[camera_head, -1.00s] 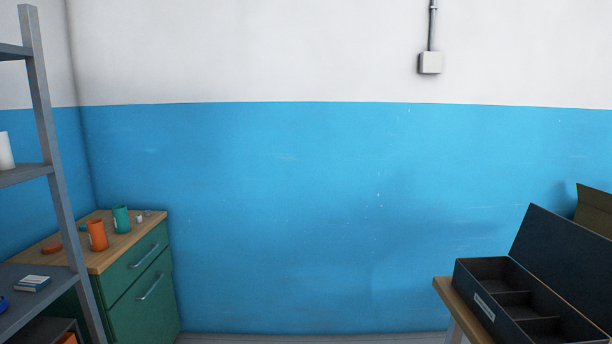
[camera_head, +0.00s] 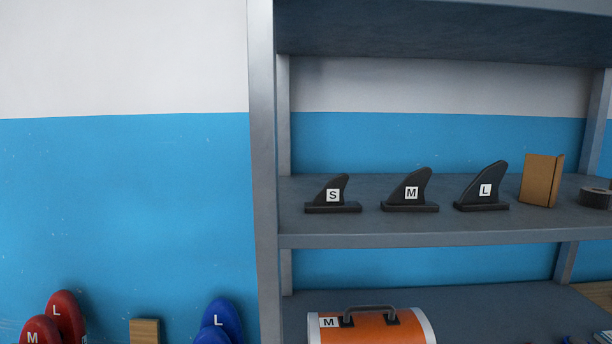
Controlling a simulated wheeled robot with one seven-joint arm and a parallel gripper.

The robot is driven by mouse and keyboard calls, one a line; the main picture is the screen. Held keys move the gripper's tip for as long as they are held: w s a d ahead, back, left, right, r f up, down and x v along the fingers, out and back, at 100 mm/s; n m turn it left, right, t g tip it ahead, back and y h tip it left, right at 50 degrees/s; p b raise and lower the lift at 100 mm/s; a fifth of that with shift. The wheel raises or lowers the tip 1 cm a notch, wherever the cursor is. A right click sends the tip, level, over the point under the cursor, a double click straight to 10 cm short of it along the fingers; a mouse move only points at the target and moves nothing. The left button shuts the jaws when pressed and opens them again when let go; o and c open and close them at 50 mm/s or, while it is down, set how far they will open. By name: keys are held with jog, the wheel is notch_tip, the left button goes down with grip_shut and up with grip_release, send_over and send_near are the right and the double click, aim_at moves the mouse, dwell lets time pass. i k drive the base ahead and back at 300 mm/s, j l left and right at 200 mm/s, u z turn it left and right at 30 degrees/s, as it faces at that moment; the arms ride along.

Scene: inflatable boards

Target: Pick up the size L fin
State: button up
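The size L fin (camera_head: 482,187) is black with a white L label. It stands upright on its base on the middle shelf of a grey rack, at the right of a row of fins. To its left stand the M fin (camera_head: 409,191) and the smaller S fin (camera_head: 333,195), apart from each other. My gripper is not in view.
A brown box or book (camera_head: 541,181) stands just right of the L fin, with a dark roll (camera_head: 596,197) beyond it. The shelf (camera_head: 420,237) has free room in front. A rack post (camera_head: 263,170) rises at left. An orange case (camera_head: 375,326) lies below.

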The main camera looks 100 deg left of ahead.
aim_at(482, 194)
jog(key=i+u, duration=0.1)
jog(key=u, duration=0.3)
jog(key=i+u, duration=0.1)
jog(key=u, duration=0.3)
jog(key=l+u, duration=0.1)
jog(key=u, duration=0.35)
jog(key=i+l+u, duration=0.1)
jog(key=u, duration=0.3)
jog(key=i+l+u, duration=0.1)
jog(key=u, duration=0.3)
jog(key=i+l+u, duration=0.1)
jog(key=l+u, duration=1)
jog(key=l, duration=0.25)
jog(key=k+l+u, duration=0.1)
jog(key=l, duration=1.05)
